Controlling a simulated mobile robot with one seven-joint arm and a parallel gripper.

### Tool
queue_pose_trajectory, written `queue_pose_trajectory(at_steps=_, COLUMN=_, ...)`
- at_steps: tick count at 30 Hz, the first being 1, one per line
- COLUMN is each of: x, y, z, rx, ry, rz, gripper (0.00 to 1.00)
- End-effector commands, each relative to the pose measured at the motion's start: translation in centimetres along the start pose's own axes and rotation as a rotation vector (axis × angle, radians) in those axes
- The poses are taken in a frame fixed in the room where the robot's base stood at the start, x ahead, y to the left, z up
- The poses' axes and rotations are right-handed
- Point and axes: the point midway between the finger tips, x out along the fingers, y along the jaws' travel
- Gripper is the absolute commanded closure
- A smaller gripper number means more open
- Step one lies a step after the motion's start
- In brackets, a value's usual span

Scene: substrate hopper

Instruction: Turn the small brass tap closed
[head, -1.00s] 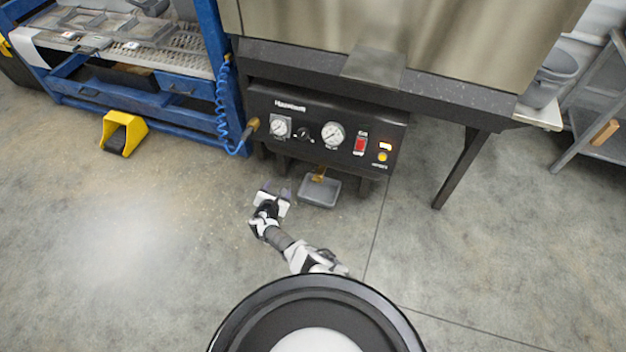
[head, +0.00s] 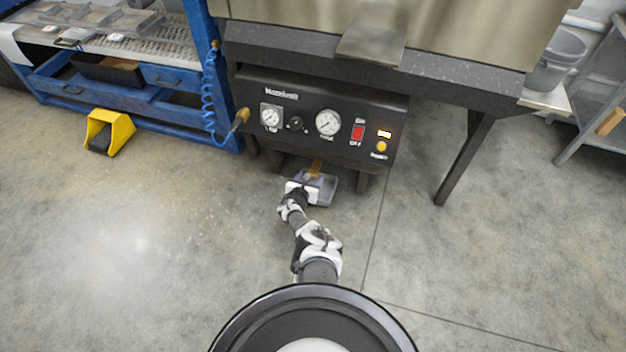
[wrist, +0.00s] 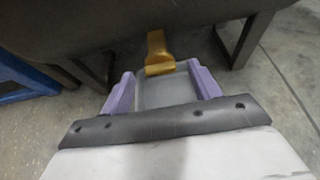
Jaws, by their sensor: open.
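The small brass tap (head: 315,167) hangs from the underside of the black control panel's cabinet, above a grey tray (head: 329,186). In the wrist view the brass tap (wrist: 158,53) shows a flat, broad golden end pointing down toward me, just beyond and between my finger tips. The tray (wrist: 155,92) lies below it, between my fingers. My gripper (wrist: 163,82) is open, its two purple fingers apart and empty. In the head view my gripper (head: 310,181) is just in front of the tap and covers part of the tray. I cannot tell whether it touches the tap.
The black panel (head: 322,118) with gauges, a red switch and lit buttons overhangs the tap. Dark legs (wrist: 245,35) stand at both sides. A yellow pedal (head: 108,131) and a blue frame (head: 165,95) are to the left. The concrete floor in front is clear.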

Motion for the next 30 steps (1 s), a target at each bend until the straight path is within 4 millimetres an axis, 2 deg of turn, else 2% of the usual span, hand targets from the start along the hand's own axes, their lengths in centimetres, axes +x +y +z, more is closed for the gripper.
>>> queue_pose_trajectory(at_steps=3, x=1.8, y=0.0, z=-0.5, rx=-0.001, ry=-0.002, rz=0.000, gripper=0.38)
queue_pose_trajectory(at_steps=10, x=3.9, y=0.0, z=-0.3, rx=0.000, ry=-0.001, rz=0.000, gripper=0.38)
queue_pose_trajectory(at_steps=16, x=4.6, y=0.0, z=-0.1, rx=0.000, ry=0.000, rz=0.000, gripper=0.38)
queue_pose_trajectory(at_steps=25, x=4.7, y=0.0, z=0.1, rx=0.001, ry=0.000, rz=0.000, gripper=0.38)
queue_pose_trajectory(at_steps=26, x=4.7, y=0.0, z=0.1, rx=0.001, ry=0.000, rz=0.000, gripper=0.40)
queue_pose_trajectory(at_steps=30, x=4.7, y=0.0, z=0.0, rx=0.001, ry=0.000, rz=0.000, gripper=0.58)
